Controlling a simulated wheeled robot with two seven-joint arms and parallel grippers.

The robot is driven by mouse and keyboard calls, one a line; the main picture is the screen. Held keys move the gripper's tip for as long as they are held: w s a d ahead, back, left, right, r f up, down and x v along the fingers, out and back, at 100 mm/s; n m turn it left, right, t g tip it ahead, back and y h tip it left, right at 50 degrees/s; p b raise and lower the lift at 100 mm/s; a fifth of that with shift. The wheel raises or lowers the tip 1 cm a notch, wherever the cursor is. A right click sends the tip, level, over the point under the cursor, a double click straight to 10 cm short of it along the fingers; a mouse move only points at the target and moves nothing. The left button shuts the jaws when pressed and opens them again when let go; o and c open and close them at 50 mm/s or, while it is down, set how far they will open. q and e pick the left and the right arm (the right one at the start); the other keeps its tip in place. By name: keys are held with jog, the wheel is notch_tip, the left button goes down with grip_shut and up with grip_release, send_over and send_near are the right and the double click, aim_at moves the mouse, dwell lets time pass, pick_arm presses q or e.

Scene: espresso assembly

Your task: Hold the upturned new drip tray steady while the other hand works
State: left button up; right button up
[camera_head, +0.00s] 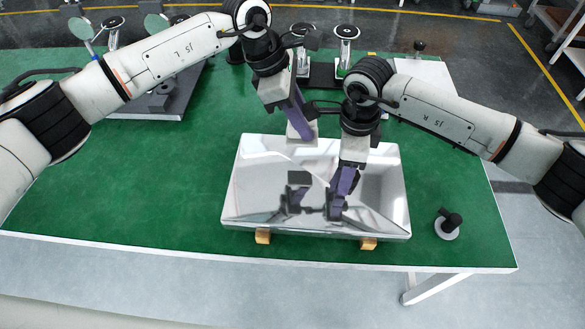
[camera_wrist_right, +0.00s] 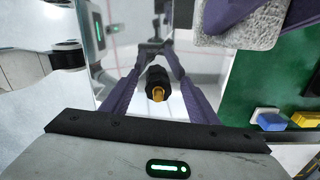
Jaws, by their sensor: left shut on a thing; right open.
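The upturned drip tray (camera_head: 262,180) is a large, shiny metal box near the table's front edge, full of reflections. My left gripper (camera_head: 301,128) is at its far edge, shut on a pale grey, rough block. That block (camera_wrist_right: 240,30) also shows in the right wrist view beside a purple finger; I cannot tell whether it presses on the tray. My right gripper (camera_head: 341,194) points down over the tray's middle, its purple fingers open. In the right wrist view a black fitting (camera_wrist_right: 157,76) with a brass end is between these fingers, with gaps on both sides.
Wooden blocks (camera_head: 263,236) show under the tray's front edge. A black-handled part on a pale round base (camera_head: 448,224) stands to the right. Round-topped metal parts (camera_head: 346,34) stand at the back. The green mat (camera_head: 140,190) is clear at left. A blue block (camera_wrist_right: 269,121) is beside the tray.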

notch_tip(320, 180, up, 12)
dwell(0.5)
